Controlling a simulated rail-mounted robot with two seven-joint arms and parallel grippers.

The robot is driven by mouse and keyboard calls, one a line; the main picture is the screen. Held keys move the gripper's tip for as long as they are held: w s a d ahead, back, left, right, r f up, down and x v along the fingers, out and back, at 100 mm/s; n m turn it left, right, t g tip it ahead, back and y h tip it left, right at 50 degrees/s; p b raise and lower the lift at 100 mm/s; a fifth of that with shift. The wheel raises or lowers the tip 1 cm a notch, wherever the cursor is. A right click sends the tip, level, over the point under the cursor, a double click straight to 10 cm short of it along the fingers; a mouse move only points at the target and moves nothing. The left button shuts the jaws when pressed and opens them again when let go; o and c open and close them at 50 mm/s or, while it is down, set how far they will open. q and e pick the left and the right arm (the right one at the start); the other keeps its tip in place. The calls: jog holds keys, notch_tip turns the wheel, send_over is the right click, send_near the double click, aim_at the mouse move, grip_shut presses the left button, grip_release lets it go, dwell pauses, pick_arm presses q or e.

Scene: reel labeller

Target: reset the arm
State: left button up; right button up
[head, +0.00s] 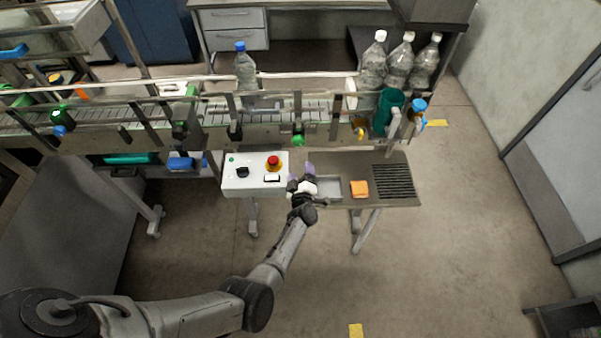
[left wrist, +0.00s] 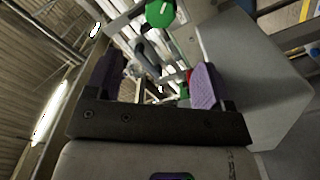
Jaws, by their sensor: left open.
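My left arm reaches up from the lower left of the head view. Its gripper (head: 302,174) is over the shelf in front of the conveyor, just right of the white control box (head: 240,186). The box carries a red emergency button (head: 273,162) and a black knob. In the left wrist view the two purple fingertips of the left gripper (left wrist: 152,88) stand wide apart with nothing held between them. The side of a light grey box (left wrist: 245,75) shows close to the right finger there. My right gripper is in neither view.
The conveyor (head: 215,115) runs behind the shelf with one blue-capped bottle (head: 245,68) on it. Several clear bottles (head: 400,62) stand at its right end. A small tray (head: 328,188), an orange block (head: 359,188) and a black grille (head: 394,181) lie right of my gripper.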

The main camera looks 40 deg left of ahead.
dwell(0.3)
pick_arm(q)
jog(key=d+f+m+h, duration=0.1)
jog(key=w+d+f+m+h, duration=0.1)
jog(key=h, duration=0.1)
jog(key=w+d+f+m+h, duration=0.1)
jog(key=d+h, duration=0.1)
jog(key=shift+f, duration=0.35)
jog(key=m+h, duration=0.1)
jog(key=d+h, duration=0.1)
jog(key=shift+w+d+m+h, duration=0.3)
jog(key=shift+w+m, duration=0.05)
jog(key=shift+m, duration=0.05)
jog(key=d+r+m+g+h, duration=0.3)
jog(key=r+m+h, duration=0.35)
jog(key=r, duration=0.65)
jog(key=s+r+m+g+y, duration=0.1)
jog(key=s+r+m+g, duration=0.15)
jog(key=s+r, duration=0.3)
jog(key=s+d+r+m+y+p, duration=0.1)
jog(key=s+d+r+m+p, duration=0.1)
jog(key=s, duration=0.9)
jog(key=s+d+r+m+y+p, duration=0.1)
jog(key=s+d+r+m+p, duration=0.15)
jog(key=s, duration=0.85)
jog(key=s+f+m+g+p, duration=0.1)
jog(key=s+f+g, duration=0.4)
jog(key=s, duration=0.9)
jog(key=shift+f, duration=0.9)
